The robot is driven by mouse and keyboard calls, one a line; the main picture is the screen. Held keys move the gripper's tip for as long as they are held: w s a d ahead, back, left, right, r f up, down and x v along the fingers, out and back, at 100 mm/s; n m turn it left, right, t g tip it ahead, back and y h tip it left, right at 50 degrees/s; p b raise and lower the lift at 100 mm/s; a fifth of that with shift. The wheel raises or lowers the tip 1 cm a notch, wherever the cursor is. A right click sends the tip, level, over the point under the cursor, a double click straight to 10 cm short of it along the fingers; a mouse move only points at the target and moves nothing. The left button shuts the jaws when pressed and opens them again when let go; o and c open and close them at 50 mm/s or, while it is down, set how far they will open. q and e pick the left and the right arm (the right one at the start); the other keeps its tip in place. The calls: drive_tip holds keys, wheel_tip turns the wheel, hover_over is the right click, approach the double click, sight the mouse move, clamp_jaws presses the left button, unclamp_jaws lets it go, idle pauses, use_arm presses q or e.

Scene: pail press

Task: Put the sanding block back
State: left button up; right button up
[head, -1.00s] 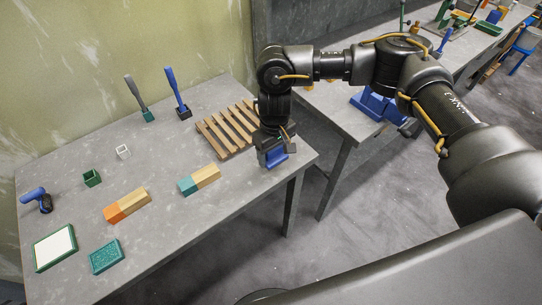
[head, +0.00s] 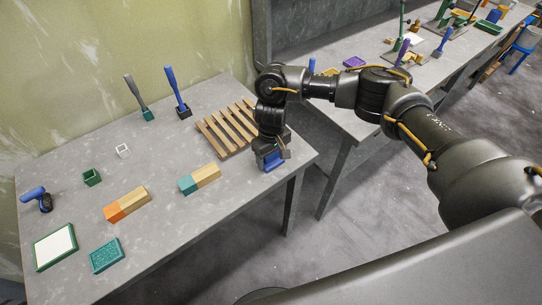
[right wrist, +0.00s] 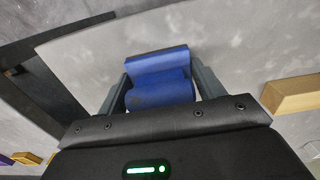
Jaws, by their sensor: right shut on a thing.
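My right gripper (head: 270,158) is over the front right corner of the near table (head: 200,225). It is shut on a blue block with a curved, stepped shape, which I take to be the sanding block (head: 273,161). In the right wrist view the blue sanding block (right wrist: 160,80) sits between the two dark fingers (right wrist: 160,90). It is low over the tabletop; I cannot tell whether it touches. The gripper hides part of it in the head view. My left gripper is not in view.
A slatted wooden rack (head: 228,128) lies just left of the gripper. A teal-and-tan block (head: 199,178) and an orange-and-tan block (head: 127,204) lie further left. Two upright-handled tools (head: 178,92) stand at the back. A second table (head: 340,115) is to the right, across a gap.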

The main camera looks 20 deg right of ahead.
drive_tip(key=shift+f, duration=0.1)
drive_tip(key=o, duration=0.9)
drive_tip(key=shift+f, duration=0.1)
wheel_tip(320, 180, up, 12)
drive_tip(key=shift+r+b, duration=0.2)
drive_tip(key=shift+b, duration=0.15)
